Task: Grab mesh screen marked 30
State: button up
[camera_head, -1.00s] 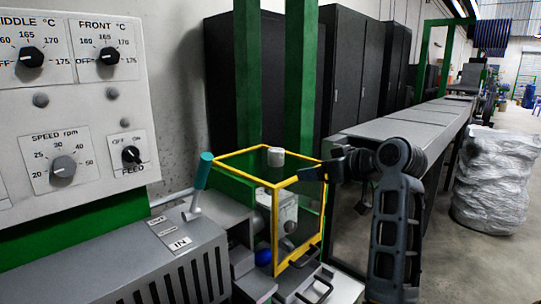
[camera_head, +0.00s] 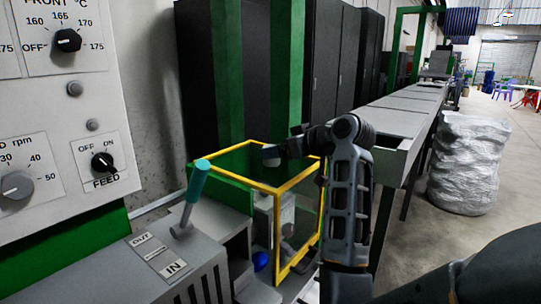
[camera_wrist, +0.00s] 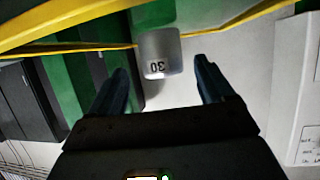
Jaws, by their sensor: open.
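The mesh screen marked 30 is a small pale grey cylinder (camera_wrist: 160,54). In the wrist view its number shows upside down, and it lies ahead of my gripper (camera_wrist: 165,85), between the lines of the two spread fingers. My gripper is open and empty, and the fingers appear apart from the cylinder. In the head view the cylinder (camera_head: 271,156) is at the top of the yellow-framed guard (camera_head: 277,187), with my gripper (camera_head: 289,148) at its right, partly covering it. I cannot tell exactly what the cylinder rests on.
A teal-handled lever (camera_head: 195,184) stands left of the guard. The control panel (camera_head: 60,110) is at the left. Green posts (camera_head: 287,70) rise behind the guard. A long grey bench (camera_head: 395,125) and a wrapped bale (camera_head: 468,165) are at the right.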

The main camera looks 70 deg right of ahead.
jog(key=shift+x, duration=1.75)
jog(key=shift+a+f, duration=0.1)
jog(key=shift+a, duration=0.1)
jog(key=c, duration=1.1)
